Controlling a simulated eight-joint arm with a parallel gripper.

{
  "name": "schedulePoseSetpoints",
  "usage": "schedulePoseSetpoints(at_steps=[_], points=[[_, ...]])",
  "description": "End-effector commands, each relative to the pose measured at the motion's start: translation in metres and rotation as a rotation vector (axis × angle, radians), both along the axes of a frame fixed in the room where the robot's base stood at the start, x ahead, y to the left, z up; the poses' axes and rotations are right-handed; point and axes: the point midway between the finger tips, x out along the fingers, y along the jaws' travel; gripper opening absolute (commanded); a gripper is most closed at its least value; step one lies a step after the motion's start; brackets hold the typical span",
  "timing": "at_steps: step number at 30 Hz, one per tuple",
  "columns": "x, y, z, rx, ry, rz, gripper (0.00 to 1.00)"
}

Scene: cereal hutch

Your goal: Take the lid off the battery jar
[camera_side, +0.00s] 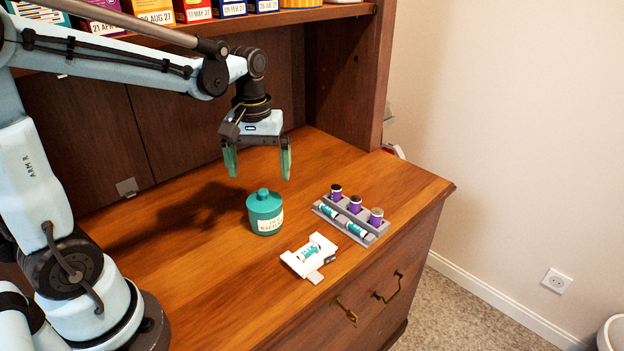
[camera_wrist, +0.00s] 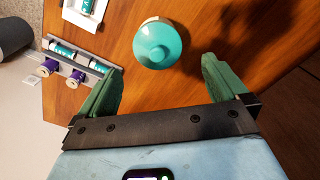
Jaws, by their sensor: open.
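The battery jar (camera_side: 266,219) is a small teal pot with a white label, standing upright on the wooden top. Its teal lid (camera_side: 264,198) with a round knob sits on it. In the wrist view the lid (camera_wrist: 158,45) is seen from above, beyond the fingertips. My gripper (camera_side: 258,168) is open and empty, pointing down above and a little behind the jar, with clear space between its green fingers and the knob. The jar's inside is hidden by the lid.
A grey battery rack (camera_side: 374,237) with purple and teal cells stands right of the jar. A white holder (camera_side: 300,268) with a teal cell lies in front. A shelf of boxes (camera_side: 192,8) overhangs behind. The counter left of the jar is clear.

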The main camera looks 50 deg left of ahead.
Motion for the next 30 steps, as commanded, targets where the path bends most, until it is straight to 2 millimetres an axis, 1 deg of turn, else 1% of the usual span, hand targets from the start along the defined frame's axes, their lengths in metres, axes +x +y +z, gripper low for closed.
schedulePoseSetpoints(at_steps=[2,8,15,19,23,29,30], points=[[0.000,0.000,-0.006,0.000,0.000,-0.001,1.00],[0.000,-0.001,-0.015,0.000,0.000,-0.001,1.00],[0.002,-0.004,-0.044,0.001,-0.001,-0.001,1.00],[0.002,-0.003,-0.056,0.000,-0.003,-0.002,1.00],[0.002,-0.003,-0.061,0.000,-0.003,-0.003,1.00],[0.002,-0.003,-0.062,0.000,-0.003,-0.003,1.00],[0.002,-0.003,-0.062,0.000,-0.003,-0.003,0.97]])
